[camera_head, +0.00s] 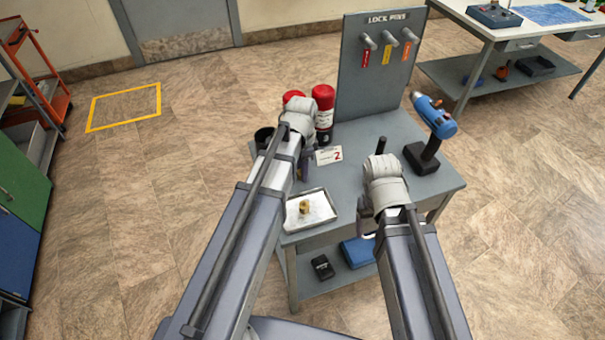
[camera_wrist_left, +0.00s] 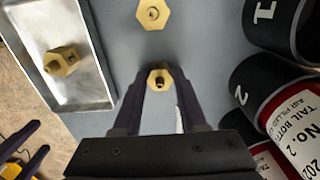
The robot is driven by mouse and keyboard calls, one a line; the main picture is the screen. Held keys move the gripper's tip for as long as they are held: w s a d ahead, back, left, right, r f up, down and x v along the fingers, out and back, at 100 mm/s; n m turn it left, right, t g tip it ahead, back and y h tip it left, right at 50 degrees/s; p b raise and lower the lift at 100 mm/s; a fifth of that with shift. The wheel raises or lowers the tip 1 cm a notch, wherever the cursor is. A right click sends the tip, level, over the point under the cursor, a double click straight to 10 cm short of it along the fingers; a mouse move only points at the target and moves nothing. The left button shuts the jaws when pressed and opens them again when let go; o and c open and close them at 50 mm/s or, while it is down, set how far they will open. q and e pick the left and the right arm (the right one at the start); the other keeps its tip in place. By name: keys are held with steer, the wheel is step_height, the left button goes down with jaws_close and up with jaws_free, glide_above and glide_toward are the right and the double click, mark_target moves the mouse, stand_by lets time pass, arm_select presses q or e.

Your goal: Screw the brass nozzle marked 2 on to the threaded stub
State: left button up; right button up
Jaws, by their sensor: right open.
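My left gripper (camera_wrist_left: 161,76) has its dark fingers on either side of a brass hex nozzle (camera_wrist_left: 159,82), apparently shut on it; its number is not readable. A second brass hex piece (camera_wrist_left: 152,13) stands on the grey table top beyond the fingertips. A third brass nozzle (camera_wrist_left: 62,61) sits in the metal tray (camera_wrist_left: 107,88), also visible in the head view (camera_head: 305,207). In the head view my left gripper (camera_head: 306,170) is mostly hidden by its arm. My right gripper (camera_head: 368,224) is open and empty near the table's front edge. I cannot make out the threaded stub.
Red bottles (camera_head: 324,106) in dark numbered holders stand behind my left gripper, beside a card marked 2 (camera_head: 328,155). A blue drill (camera_head: 436,120) stands at the right of the grey table (camera_head: 390,126). A lock-pin panel (camera_head: 379,80) rises at the back.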

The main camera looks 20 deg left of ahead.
arm_select(q)
jaws_close()
steer(key=shift+r, duration=0.1)
arm_select(e)
steer(key=shift+r, duration=0.15)
arm_select(q)
step_height(320, 180, up, 4)
steer(key=p, duration=0.4)
arm_select(e)
step_height(320, 180, up, 4)
steer(key=shift+f, duration=0.15)
